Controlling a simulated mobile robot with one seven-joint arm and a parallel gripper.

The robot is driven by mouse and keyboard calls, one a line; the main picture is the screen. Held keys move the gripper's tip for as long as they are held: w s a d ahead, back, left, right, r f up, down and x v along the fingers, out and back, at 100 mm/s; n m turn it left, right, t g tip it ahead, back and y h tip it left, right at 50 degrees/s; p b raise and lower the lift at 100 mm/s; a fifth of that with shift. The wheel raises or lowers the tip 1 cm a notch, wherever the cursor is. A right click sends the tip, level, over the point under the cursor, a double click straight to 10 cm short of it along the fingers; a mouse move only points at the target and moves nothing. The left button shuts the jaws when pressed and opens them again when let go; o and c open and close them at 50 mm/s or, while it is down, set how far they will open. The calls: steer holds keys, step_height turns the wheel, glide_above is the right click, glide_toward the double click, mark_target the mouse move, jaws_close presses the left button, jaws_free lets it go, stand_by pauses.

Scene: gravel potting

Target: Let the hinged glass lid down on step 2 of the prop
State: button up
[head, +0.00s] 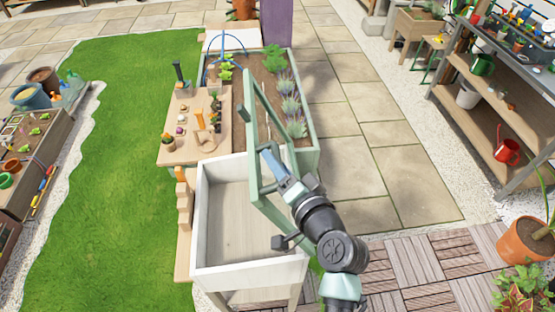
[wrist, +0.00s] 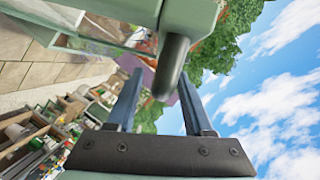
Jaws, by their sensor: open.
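The hinged lid (head: 251,120) has a pale green frame and stands raised, steeply tilted, over the right side of a white wooden box (head: 207,225). A stepped wooden prop (head: 183,203) stands at the box's left side; its steps are small here, and the lid is clear of it. My gripper (head: 266,150) is at the lid frame. In the wrist view my gripper (wrist: 160,76) is open, with a dark rounded handle (wrist: 173,65) on the green lid frame (wrist: 190,15) between or just in front of its fingers. I cannot tell whether they touch.
A wooden table (head: 180,150) with pots and tools adjoins the box at the back left. A planter (head: 310,155) with lavender lies behind the lid. Shelving (head: 480,90) stands far right. Open grass (head: 120,220) lies left.

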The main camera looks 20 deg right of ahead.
steer(key=shift+w, duration=0.15)
jaws_close()
stand_by(1.4)
